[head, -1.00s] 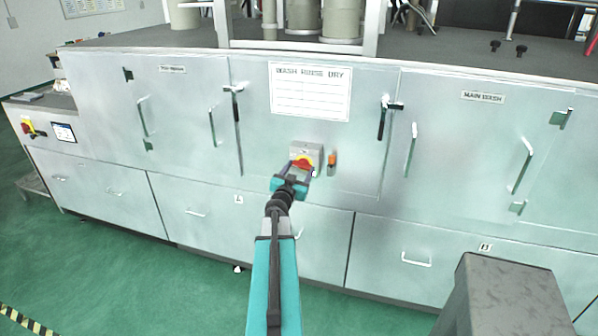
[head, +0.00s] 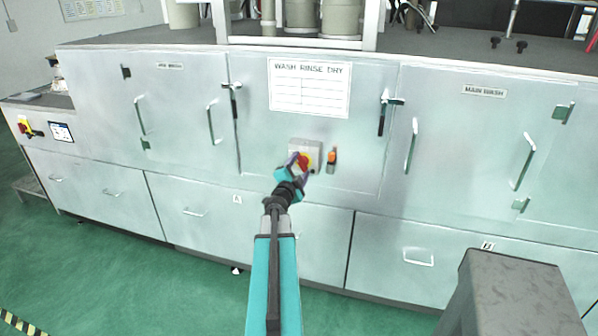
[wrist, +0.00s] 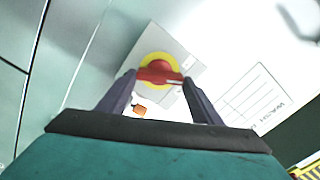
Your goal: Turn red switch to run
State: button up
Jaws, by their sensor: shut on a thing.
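The red switch (wrist: 158,72) is a red rotary handle on a yellow round plate, mounted on a grey box (head: 313,146) on the machine's front panel. It also shows in the head view (head: 304,162), partly hidden by my gripper. My gripper (wrist: 160,76) is shut on the red handle, one finger at each end of it. In the wrist view the box and panel look tilted against my gripper. In the head view my gripper (head: 299,167) reaches the switch from below. I cannot read any position marks around the switch.
An orange-topped part (head: 332,159) sits just right of the switch box. Door handles (head: 384,115) stand out on both sides. A second red and yellow switch (head: 25,126) is at far left. A grey block (head: 515,290) stands at lower right.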

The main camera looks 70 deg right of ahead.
jog(key=m+b, duration=0.2)
jog(key=m, duration=0.3)
jog(key=shift+s+d+r+m, duration=0.1)
jog(key=shift+m, duration=0.3)
jog(key=o, duration=1.1)
jog(key=shift+c, duration=0.2)
jog(key=shift+b, duration=0.3)
